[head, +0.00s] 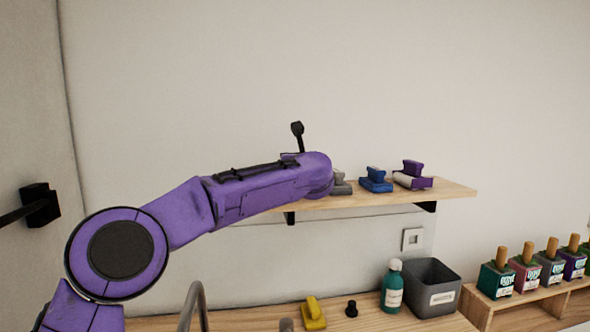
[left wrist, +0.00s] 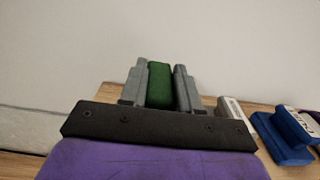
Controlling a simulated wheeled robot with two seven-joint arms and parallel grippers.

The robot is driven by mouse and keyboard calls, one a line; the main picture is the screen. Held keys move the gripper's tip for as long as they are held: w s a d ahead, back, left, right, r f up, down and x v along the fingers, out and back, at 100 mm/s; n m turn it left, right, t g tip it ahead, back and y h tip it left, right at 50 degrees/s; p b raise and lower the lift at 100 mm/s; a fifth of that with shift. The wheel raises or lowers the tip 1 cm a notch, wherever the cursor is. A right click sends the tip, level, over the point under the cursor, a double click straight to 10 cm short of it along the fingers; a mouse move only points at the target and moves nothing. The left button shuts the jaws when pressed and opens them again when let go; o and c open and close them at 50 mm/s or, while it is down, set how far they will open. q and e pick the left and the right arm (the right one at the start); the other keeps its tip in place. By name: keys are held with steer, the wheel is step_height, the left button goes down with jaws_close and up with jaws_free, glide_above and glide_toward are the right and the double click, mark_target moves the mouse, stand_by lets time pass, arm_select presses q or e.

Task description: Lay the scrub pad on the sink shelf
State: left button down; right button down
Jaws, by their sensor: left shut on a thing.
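My left gripper (left wrist: 160,82) is shut on a green block, which I take to be the scrub pad (left wrist: 160,84). The pad stands upright between the two grey fingers in the left wrist view. In the head view my purple left arm hides the gripper and the pad. The sink shelf (head: 450,191) is a wooden board on the wall. Its left part is behind my arm. My right gripper is not in view.
On the shelf, right of my arm, stand a grey item (head: 342,187), a blue brush-like item (head: 376,181) and a purple one (head: 412,177). Below are a yellow item (head: 313,314), a green bottle (head: 392,287), a grey bin (head: 432,284) and a tap (head: 194,300).

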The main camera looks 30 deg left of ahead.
arm_select(q)
steer(key=f, duration=0.1)
steer(key=a+f, duration=0.1)
steer(key=f, duration=0.1)
steer(key=shift+s+f, duration=0.2)
steer(key=shift+f, duration=0.1)
steer(key=shift+w+f, duration=0.2)
steer(key=shift+w, duration=0.05)
steer(key=shift+d+f, duration=0.1)
steer(key=shift+d, duration=0.05)
steer(key=c, duration=1)
jaws_free()
steer(key=shift+s, duration=0.15)
steer(key=shift+o, duration=1)
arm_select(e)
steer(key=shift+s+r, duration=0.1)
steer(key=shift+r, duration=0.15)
arm_select(q)
steer(key=shift+r, duration=0.2)
steer(key=shift+s+d+f, duration=0.1)
steer(key=b+v, duration=0.5)
steer(key=v, duration=0.6)
steer(key=shift+s+d+b, duration=0.15)
steer(key=shift+s+b, duration=0.1)
steer(key=shift+b, duration=0.1)
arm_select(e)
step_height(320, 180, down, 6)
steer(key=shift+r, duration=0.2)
